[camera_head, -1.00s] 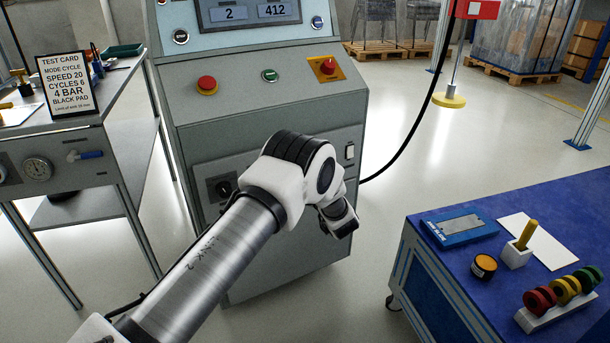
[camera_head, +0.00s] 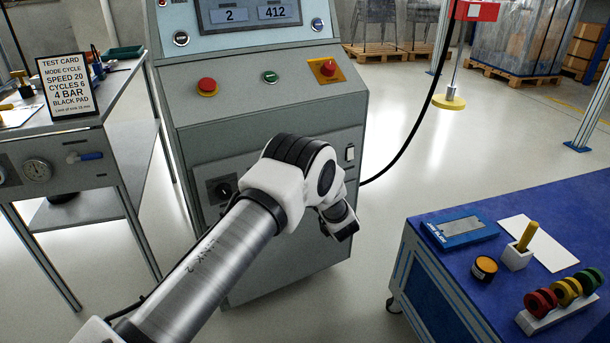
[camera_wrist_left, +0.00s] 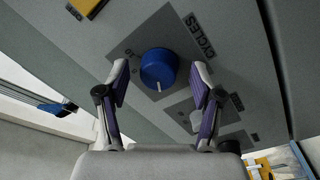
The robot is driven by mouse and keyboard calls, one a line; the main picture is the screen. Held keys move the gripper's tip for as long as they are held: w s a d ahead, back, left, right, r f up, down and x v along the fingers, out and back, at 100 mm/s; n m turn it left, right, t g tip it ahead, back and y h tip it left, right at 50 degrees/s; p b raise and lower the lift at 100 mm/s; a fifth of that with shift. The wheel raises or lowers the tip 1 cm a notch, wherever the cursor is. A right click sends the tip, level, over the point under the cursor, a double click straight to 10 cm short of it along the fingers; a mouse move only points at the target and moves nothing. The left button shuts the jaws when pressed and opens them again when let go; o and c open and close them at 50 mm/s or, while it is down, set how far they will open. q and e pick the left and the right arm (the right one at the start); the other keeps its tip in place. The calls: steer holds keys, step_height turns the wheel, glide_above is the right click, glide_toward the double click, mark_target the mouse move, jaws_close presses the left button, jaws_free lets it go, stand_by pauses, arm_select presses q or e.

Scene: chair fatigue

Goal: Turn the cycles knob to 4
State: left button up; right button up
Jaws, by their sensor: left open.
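The cycles knob is a blue round knob (camera_wrist_left: 158,68) with a white pointer mark, on a dark plate lettered CYCLES in the left wrist view. My left gripper (camera_wrist_left: 160,80) is open, with one finger on each side of the knob. I cannot tell whether the fingers touch it. In the head view my left arm comes in from the left and ends in front of the grey machine (camera_head: 260,115); its gripper is hidden there, and so is the blue knob. My right gripper is in neither view.
A black rotary switch (camera_head: 223,190) sits on the machine's front, left of my arm. A test card (camera_head: 67,86) stands on the left bench. A blue-topped table (camera_head: 440,265) with small parts is at right. A black cable (camera_head: 410,135) hangs beside the machine.

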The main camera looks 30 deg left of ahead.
arm_select(q)
steer(key=v, duration=1.1)
steer(key=shift+s+d, duration=0.25)
steer(key=shift+d, duration=0.1)
steer(key=s+f+m+g+h, duration=0.3)
steer(key=s+f+m+h, duration=0.7)
steer(key=s+f, duration=1.05)
steer(key=s+d+f+m+g+h, duration=0.25)
steer(key=s+d+m+g, duration=0.2)
steer(key=s, duration=0.55)
steer(key=s+d+f+m+g+h, duration=0.2)
steer(key=s+d+m+g+h, duration=0.25)
steer(key=s, duration=0.55)
step_height(320, 180, up, 28)
steer(key=m+t+y+p, duration=0.1)
steer(key=m+t+p, duration=0.1)
steer(key=p, duration=2.6)
steer(key=shift+w+d+r, duration=0.2)
steer(key=shift+w+d, duration=0.05)
